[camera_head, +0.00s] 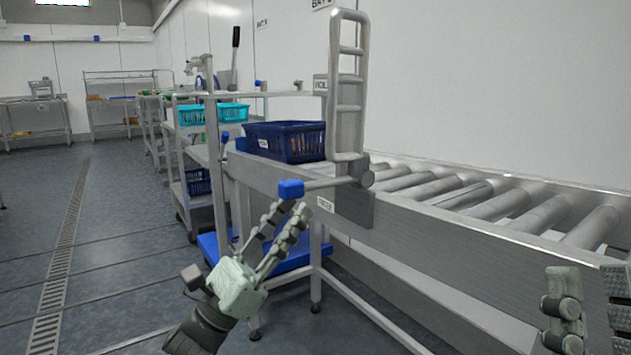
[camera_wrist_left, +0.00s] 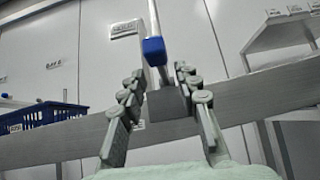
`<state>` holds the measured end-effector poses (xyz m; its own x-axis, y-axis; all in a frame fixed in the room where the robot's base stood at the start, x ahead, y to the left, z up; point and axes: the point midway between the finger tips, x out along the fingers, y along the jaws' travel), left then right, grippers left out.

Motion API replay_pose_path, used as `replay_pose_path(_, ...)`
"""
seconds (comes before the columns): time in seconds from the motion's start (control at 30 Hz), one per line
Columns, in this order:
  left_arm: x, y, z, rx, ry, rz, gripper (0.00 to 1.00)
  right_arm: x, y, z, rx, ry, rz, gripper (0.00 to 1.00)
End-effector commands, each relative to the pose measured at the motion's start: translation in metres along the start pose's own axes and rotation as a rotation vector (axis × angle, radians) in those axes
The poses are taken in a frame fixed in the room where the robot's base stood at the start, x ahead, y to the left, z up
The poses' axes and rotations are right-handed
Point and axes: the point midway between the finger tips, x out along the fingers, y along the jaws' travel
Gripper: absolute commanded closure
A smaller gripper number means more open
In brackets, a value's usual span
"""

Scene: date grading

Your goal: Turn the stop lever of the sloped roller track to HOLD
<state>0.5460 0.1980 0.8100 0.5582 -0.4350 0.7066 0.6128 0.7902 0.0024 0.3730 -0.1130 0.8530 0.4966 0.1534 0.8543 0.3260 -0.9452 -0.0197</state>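The stop lever is a grey bar with a blue end (camera_head: 290,189), sticking out roughly level to the left from a pivot on the track's side rail. The blue end also shows in the left wrist view (camera_wrist_left: 154,50). My left gripper (camera_head: 287,208) is open, its fingertips just below the blue end; contact cannot be told. In the left wrist view its fingers (camera_wrist_left: 160,80) stand apart, with the lever between and beyond them. A sign (camera_head: 320,85), reading "HOL" where visible, is partly behind the upright gate frame (camera_head: 346,90). My right gripper (camera_head: 590,310) is partly cut off.
The sloped roller track (camera_head: 480,235) runs along the right, with bare rollers nearby. A dark blue crate (camera_head: 290,150) sits on it behind the gate frame. Turquoise crates (camera_head: 190,116) stand on a rack further back. The floor (camera_head: 110,240) at left is clear.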

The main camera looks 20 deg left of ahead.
Motion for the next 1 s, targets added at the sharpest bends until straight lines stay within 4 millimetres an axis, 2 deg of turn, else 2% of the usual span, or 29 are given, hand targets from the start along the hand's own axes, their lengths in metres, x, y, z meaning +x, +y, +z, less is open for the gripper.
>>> replay_pose_path(0.1, 0.023, 0.0, 0.002, 0.0, -0.003, -0.003, 0.68, 0.002, -0.001, 0.003, 0.002, -0.025, 0.0, 0.68)
replay_pose_path(0.3, 0.048, 0.0, 0.001, -0.002, -0.002, -0.001, 0.68, 0.002, -0.001, 0.009, 0.003, -0.057, -0.001, 0.68)
replay_pose_path(0.43, 0.055, 0.0, 0.0, -0.002, 0.0, -0.001, 0.68, 0.002, -0.001, 0.01, 0.004, -0.066, -0.001, 0.68)
replay_pose_path(0.67, 0.056, 0.0, 0.0, -0.003, 0.0, 0.0, 0.68, 0.002, -0.001, 0.01, 0.004, -0.067, -0.001, 0.68)
replay_pose_path(0.7, 0.056, 0.0, 0.0, -0.003, 0.0, 0.0, 0.69, 0.002, -0.001, 0.01, 0.004, -0.067, -0.001, 0.68)
replay_pose_path(0.93, 0.056, 0.0, 0.0, -0.003, -0.001, 0.0, 0.98, 0.002, -0.001, 0.01, 0.004, -0.067, -0.001, 0.68)
replay_pose_path(1.0, 0.056, 0.0, 0.0, -0.004, -0.001, 0.0, 1.0, 0.002, -0.001, 0.01, 0.004, -0.067, -0.001, 0.68)
